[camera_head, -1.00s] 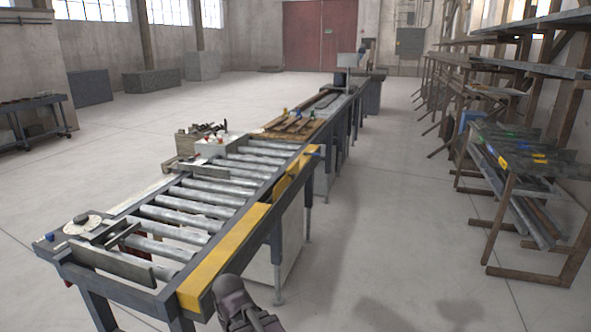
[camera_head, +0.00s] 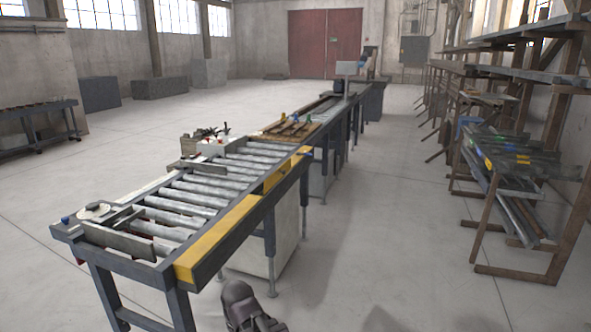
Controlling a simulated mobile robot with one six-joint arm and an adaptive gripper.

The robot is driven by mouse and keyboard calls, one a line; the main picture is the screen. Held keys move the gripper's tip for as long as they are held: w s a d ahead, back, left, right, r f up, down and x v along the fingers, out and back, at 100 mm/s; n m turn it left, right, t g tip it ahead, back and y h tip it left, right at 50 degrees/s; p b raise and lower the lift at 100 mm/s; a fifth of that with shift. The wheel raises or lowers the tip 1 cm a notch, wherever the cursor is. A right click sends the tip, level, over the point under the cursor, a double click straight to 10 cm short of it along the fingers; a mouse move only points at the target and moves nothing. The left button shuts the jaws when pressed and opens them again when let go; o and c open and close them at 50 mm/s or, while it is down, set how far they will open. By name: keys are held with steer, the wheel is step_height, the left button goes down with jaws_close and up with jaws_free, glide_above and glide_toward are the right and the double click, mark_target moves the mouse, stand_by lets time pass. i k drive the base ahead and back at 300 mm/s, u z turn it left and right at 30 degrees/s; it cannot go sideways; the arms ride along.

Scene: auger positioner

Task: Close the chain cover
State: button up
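The roller conveyor table (camera_head: 62,232) runs away from me from lower left to centre. A yellow cover strip (camera_head: 215,240) lies along its right side, and I take it to be the chain cover. A second, shorter yellow piece (camera_head: 283,173) is farther along the same side. A dark break shows between the two pieces; I cannot tell from here how far the cover stands open. A dark, rounded part of my arm (camera_head: 245,303) shows at the bottom edge, below and right of the yellow strip's near end. No gripper fingers can be made out.
The floor right of the conveyor is open up to a rack of metal bars (camera_head: 500,160). Table legs (camera_head: 270,240) stand along the conveyor's right side. A wooden pallet-like top (camera_head: 290,130) lies farther along. A low bench (camera_head: 45,105) stands at the far left.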

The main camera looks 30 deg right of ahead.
mark_target(271, 181)
steer(key=z, duration=0.35)
steer(key=i, duration=0.6)
steer(key=z, duration=0.65)
steer(key=i, duration=2.2)
steer(key=u, duration=0.35)
